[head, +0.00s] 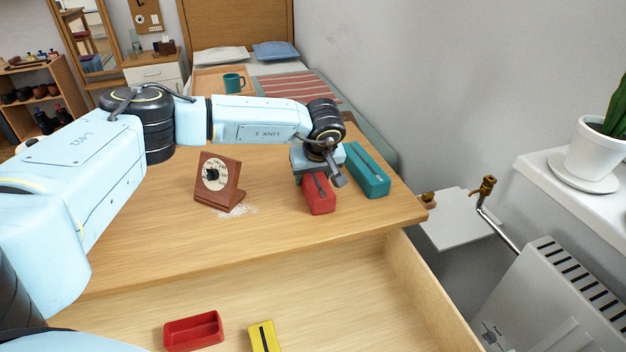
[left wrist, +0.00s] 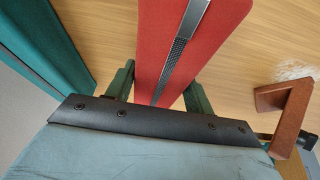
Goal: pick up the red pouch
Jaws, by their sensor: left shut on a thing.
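The red pouch (head: 319,196), a long box shape with a dark zip strip along its top, is on or just above the wooden desk top; I cannot tell which. My left gripper (head: 318,176) reaches over it from behind and is shut on it. In the left wrist view the red pouch (left wrist: 190,40) runs up from between the two green fingers (left wrist: 158,95), one on each side. A teal pouch (head: 367,171) of like shape lies just right of it, apart from the gripper. My right gripper is not in view.
A brown wooden stand with a round dial (head: 218,182) is left of the gripper, with white grains (head: 238,210) beside it. The open drawer (head: 415,290) below holds a red tray (head: 193,331) and a yellow item (head: 264,337). The desk's front middle is clear.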

